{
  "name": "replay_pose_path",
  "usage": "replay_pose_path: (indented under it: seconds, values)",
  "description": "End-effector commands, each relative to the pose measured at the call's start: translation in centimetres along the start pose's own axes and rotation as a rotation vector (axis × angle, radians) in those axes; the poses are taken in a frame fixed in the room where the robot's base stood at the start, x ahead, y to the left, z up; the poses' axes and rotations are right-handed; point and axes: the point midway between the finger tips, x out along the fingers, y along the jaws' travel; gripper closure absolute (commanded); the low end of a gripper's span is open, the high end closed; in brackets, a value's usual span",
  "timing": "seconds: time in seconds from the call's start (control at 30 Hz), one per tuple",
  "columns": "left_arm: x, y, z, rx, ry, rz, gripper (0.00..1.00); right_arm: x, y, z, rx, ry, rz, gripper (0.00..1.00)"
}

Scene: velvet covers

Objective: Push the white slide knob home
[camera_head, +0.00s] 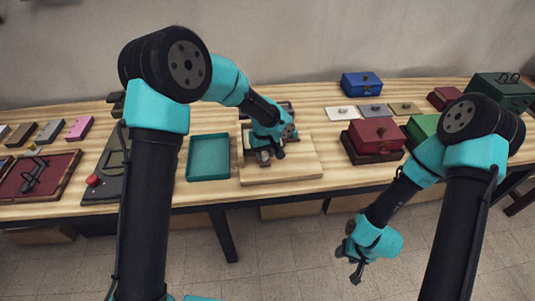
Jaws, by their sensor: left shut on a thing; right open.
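My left gripper (265,157) is low over the pale wooden board (295,172) at the middle of the table. It is shut on a small part of the dark device that stands on this board. The gripper and wrist cover most of the device, and I cannot make out the white slide knob or how far along its slot it sits. My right gripper (356,268) hangs in front of the table's front edge, over the floor. It is open and empty, far from the board.
A teal tray (208,176) lies just left of the board. A dark red box (376,134) stands to the right, with small plates (342,113) and a blue box (361,83) behind. A dark panel with a red knob (92,180) and a red-lined tray (60,188) lie at left.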

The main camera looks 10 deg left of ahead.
Motion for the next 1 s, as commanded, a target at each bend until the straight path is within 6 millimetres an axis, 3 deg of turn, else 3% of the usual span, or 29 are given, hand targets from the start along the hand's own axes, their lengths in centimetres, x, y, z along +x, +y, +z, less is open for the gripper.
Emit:
replay_pose_path:
  seconds: [0.03,0.07,0.3,0.67,0.87,1.0]
  values:
    - [0.0,0.1,0.0,0.001,0.001,0.001,1.0,0.0,0.0,0.0,0.0,0.0,0.0,0.54]
    - [0.0,0.0,0.0,0.001,0.001,0.001,0.62,0.0,0.0,0.0,0.0,0.0,0.0,0.54]
    - [0.0,0.0,0.0,0.001,0.001,0.001,0.39,0.0,0.0,0.0,0.0,0.0,0.0,0.54]
    - [-0.5,0.1,0.0,0.0,0.002,0.001,0.39,0.0,0.0,0.0,0.0,0.0,0.0,0.54]
    - [-2.7,0.1,0.0,-0.001,0.003,0.003,0.39,0.0,0.0,0.0,0.0,0.0,0.0,0.54]
    - [-5.2,0.1,0.0,-0.001,0.003,0.003,0.39,0.0,0.0,0.0,0.0,0.0,0.0,0.54]
